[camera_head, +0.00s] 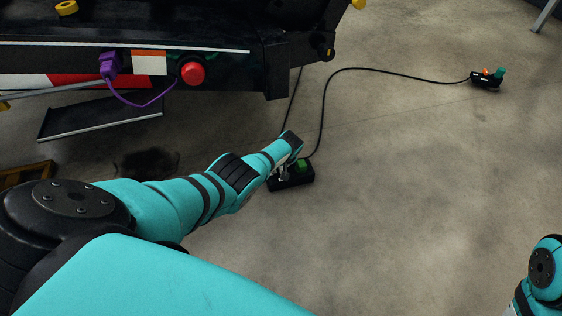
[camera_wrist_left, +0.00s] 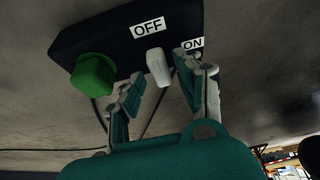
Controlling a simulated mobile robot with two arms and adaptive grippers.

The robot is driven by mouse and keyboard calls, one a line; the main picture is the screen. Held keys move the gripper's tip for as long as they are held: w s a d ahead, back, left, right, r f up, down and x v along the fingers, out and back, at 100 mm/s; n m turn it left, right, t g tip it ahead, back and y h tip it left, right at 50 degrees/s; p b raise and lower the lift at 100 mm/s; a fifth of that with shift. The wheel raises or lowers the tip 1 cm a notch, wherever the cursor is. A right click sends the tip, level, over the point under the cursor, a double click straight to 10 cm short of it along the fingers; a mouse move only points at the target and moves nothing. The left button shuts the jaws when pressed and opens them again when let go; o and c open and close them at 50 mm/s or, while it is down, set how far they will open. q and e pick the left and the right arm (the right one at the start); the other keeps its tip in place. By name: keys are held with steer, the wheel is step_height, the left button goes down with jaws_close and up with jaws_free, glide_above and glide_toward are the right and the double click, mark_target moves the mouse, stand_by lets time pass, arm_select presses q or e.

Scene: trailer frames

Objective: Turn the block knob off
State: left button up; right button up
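The black control block (camera_head: 293,184) lies on the floor, with a green button (camera_head: 303,166) on it. In the left wrist view the block (camera_wrist_left: 105,28) carries the green button (camera_wrist_left: 92,75), a pale knob (camera_wrist_left: 157,68), an OFF label (camera_wrist_left: 149,27) and an ON label (camera_wrist_left: 193,43). The knob lies between the two labels. My left gripper (camera_wrist_left: 161,75) is open, with one finger on each side of the knob; contact cannot be told. In the head view my left gripper (camera_head: 283,172) is over the block, partly hidden by my arm. My right gripper is out of view.
A second black block (camera_head: 486,82) with an orange and a green part lies at the far right, beside a black cable (camera_head: 400,76). The dark trailer (camera_head: 230,62) with a red button (camera_head: 192,73) stands upper left.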

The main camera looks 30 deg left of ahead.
arm_select(q)
steer(key=shift+s+d, duration=0.1)
stand_by(0.3)
steer(key=v, duration=1.2)
stand_by(0.3)
